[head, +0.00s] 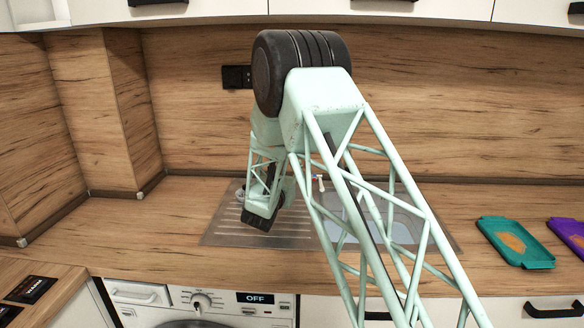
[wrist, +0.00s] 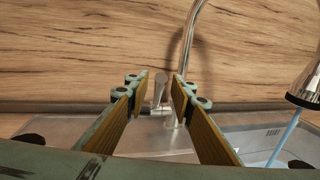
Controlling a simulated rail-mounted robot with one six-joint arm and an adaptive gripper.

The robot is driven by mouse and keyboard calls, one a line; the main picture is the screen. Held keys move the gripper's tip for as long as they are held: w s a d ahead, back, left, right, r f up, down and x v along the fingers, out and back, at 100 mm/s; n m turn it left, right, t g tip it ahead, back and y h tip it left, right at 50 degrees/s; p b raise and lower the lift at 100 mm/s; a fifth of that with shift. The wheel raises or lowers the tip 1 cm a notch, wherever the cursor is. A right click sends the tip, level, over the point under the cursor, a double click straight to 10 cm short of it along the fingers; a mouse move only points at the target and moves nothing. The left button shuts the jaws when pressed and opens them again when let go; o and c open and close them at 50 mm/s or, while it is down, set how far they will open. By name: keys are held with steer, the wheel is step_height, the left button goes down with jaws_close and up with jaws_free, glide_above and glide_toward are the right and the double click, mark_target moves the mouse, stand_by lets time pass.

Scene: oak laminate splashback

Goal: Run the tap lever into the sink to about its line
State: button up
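The tap lever (wrist: 160,90), a short grey metal handle, stands at the back of the sink in the wrist view. The curved tap spout (wrist: 188,45) rises beside it, and its outlet (wrist: 309,82) hangs at the right. A pale blue stream (wrist: 284,138) runs down from the outlet. My gripper (wrist: 155,88) is open, its two fingers apart on either side of the lever in the picture; contact cannot be told. The sink (head: 225,238) holds light blue water (head: 402,230) in its basin. My arm hides most of the tap and part of the basin in the head view.
A wooden splashback (head: 430,130) stands close behind the tap. A teal tray (head: 490,237) and a purple tray (head: 570,232) lie on the counter at the right. A washing machine (head: 150,312) showing OFF is below. The counter left of the sink is clear.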

steer(key=shift+w+d, duration=0.1)
steer(key=shift+w, duration=0.55)
steer(key=shift+c, duration=0.4)
jaws_close()
